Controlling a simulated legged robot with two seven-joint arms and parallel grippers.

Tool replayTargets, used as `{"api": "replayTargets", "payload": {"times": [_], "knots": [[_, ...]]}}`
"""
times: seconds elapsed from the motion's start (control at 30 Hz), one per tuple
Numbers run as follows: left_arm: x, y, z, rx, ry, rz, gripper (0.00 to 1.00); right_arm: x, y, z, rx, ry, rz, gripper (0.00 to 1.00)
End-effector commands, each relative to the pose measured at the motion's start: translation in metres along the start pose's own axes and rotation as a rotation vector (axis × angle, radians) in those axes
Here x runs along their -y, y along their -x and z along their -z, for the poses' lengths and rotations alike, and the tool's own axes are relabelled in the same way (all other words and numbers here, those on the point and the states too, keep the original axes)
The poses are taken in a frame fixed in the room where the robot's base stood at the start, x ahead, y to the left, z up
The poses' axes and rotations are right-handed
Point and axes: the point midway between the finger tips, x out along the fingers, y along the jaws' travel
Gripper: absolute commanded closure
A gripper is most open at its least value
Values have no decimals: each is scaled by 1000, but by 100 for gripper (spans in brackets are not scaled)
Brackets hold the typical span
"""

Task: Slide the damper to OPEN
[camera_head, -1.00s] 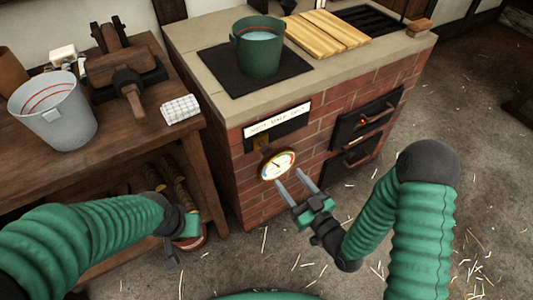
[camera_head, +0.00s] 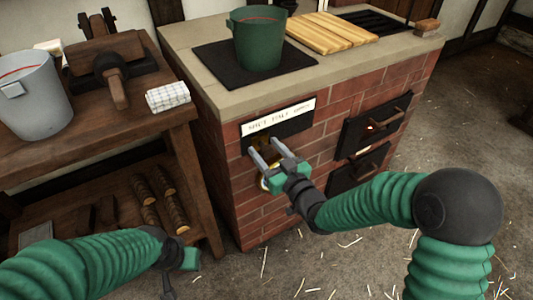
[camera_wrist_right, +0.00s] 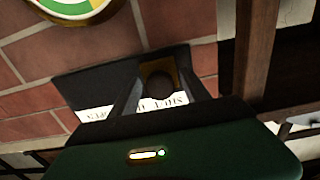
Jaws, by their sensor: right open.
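The damper is a dark plate (camera_head: 298,124) on the brick stove front, under a white label strip (camera_head: 279,116) that seems to read SHUT, HALF, OPEN from left to right. Its brass slider (camera_head: 261,142) is at the left end, below SHUT, partly covered by my right gripper. My right gripper (camera_head: 264,149) is open in front of it. In the right wrist view, the slider's dark round knob (camera_wrist_right: 160,82) shows between the two fingers, on the brass piece; I cannot tell if they touch it. My left gripper (camera_head: 180,264) is low at the left, away from the stove, its fingers unclear.
A round gauge (camera_wrist_right: 75,8) is just below the damper, mostly hidden in the head view. Two black stove doors (camera_head: 376,126) with handles are to the right. A green pot (camera_head: 257,40) stands on the stove top. A workbench (camera_head: 150,125) with a grey bucket (camera_head: 36,98) is at left.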

Motion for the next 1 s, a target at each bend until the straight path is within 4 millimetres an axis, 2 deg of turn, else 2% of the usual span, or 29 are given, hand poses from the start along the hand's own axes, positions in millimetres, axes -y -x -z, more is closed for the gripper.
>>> {"api": "replayTargets", "payload": {"times": [0.23,0.27,0.67,1.0], "knots": [[0,0,0,0,0,0,64,0,-2,0,0,0,0,45],[0,0,0,0,0,0,64,0,-2,0,0,0,0,48],[0,0,0,0,0,0,64,0,-2,0,0,0,0,100],[0,0,0,0,0,0,64,0,-2,0,1,0,0,100]]}}
